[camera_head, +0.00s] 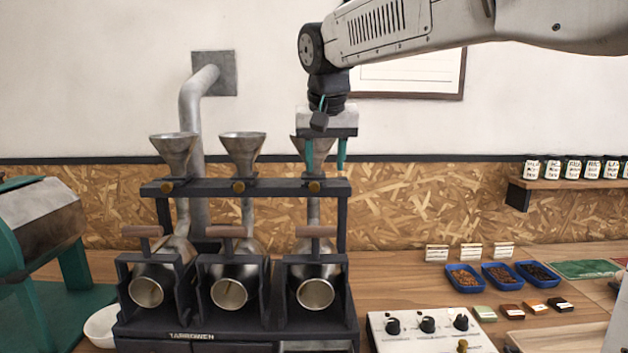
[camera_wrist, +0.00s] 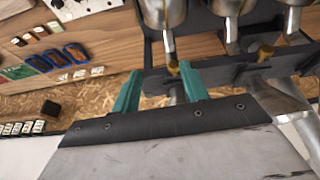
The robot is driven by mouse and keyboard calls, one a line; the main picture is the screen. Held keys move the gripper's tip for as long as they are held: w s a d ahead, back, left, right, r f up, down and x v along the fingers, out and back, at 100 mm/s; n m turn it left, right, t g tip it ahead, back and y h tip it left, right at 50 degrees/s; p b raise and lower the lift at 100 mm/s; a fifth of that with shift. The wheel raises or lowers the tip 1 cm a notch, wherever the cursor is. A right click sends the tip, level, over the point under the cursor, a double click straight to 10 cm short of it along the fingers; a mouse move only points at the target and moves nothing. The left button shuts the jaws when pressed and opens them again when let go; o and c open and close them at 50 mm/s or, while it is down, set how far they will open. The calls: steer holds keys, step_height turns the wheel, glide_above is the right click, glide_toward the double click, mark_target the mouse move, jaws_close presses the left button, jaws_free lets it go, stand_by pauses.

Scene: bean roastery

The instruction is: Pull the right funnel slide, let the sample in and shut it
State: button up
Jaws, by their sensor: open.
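The right funnel (camera_head: 300,143) is grey metal above the rack's crossbar (camera_head: 267,187), and my gripper hides much of it. Its slide has a brass knob (camera_head: 314,187) at the crossbar. My gripper (camera_head: 326,168) is open and empty, with teal fingers pointing down in front of the right funnel and a little above the knob. In the wrist view the knob (camera_wrist: 173,68) shows between the fingertips, nearer the right-hand one; I cannot tell whether they touch. The right roasting drum (camera_head: 317,292) is below. The funnel's contents are hidden.
The middle funnel (camera_head: 242,150) and left funnel (camera_head: 175,152) stand beside it with their own knobs. Blue bean trays (camera_head: 465,278), a white control box (camera_head: 430,330) and cards are on the counter to the right. A shelf (camera_head: 570,181) holds several jars.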

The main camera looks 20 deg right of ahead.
mark_target(314, 183)
steer(key=w+f, duration=0.6)
steer(key=shift+w, duration=0.2)
steer(key=shift+c, duration=0.3)
